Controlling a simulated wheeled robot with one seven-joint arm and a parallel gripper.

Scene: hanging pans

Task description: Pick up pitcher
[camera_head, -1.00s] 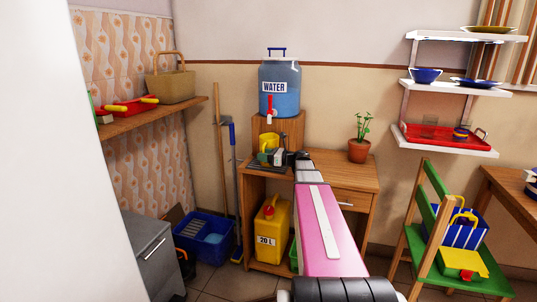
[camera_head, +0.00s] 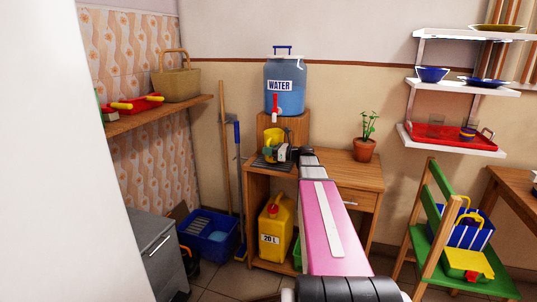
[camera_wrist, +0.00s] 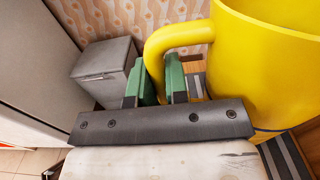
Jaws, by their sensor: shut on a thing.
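The yellow pitcher (camera_head: 271,137) is below the water dispenser's tap, just above or on the dark slatted tray (camera_head: 268,164) on the wooden desk; I cannot tell whether it touches. In the wrist view the pitcher (camera_wrist: 255,65) fills the upper right, with its handle to the left. My gripper (camera_wrist: 160,85) has its green fingers on either side of the handle's lower end and is shut on it. In the head view my gripper (camera_head: 283,153) partly covers the pitcher, and my pink arm reaches in from below.
The blue water dispenser (camera_head: 284,88) stands on a wooden box (camera_head: 296,127) behind the pitcher. A potted plant (camera_head: 364,148) stands at the desk's right. A broom and mop lean at the left, near the shelf (camera_head: 160,114). A green chair (camera_head: 440,232) is at right.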

